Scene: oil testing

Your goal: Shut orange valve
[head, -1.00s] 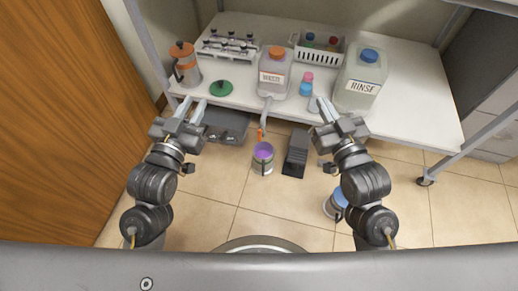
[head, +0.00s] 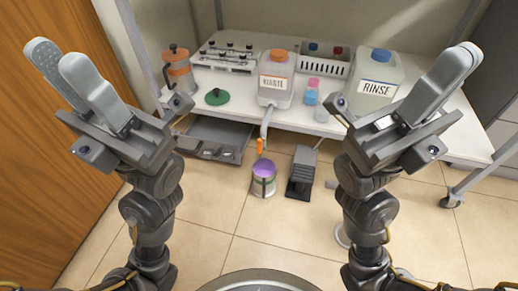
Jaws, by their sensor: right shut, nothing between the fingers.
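The orange valve (head: 260,146) is a small upright handle at the lower end of the grey spout (head: 266,122). The spout comes down over the table's front edge from the translucent container with an orange cap (head: 276,84). A can with purple in its top (head: 264,175) stands on the floor just below the valve. My right gripper (head: 460,65) is raised at the right, shut and empty. Both are well away from the valve, pointing up.
The table holds the RINSE container (head: 376,85), a bottle rack (head: 322,62), a green lid (head: 216,97) and an orange-and-grey canister (head: 178,72). A dark drawer (head: 214,136) sits under its left side. A black pedal-like unit (head: 301,175) stands beside the can.

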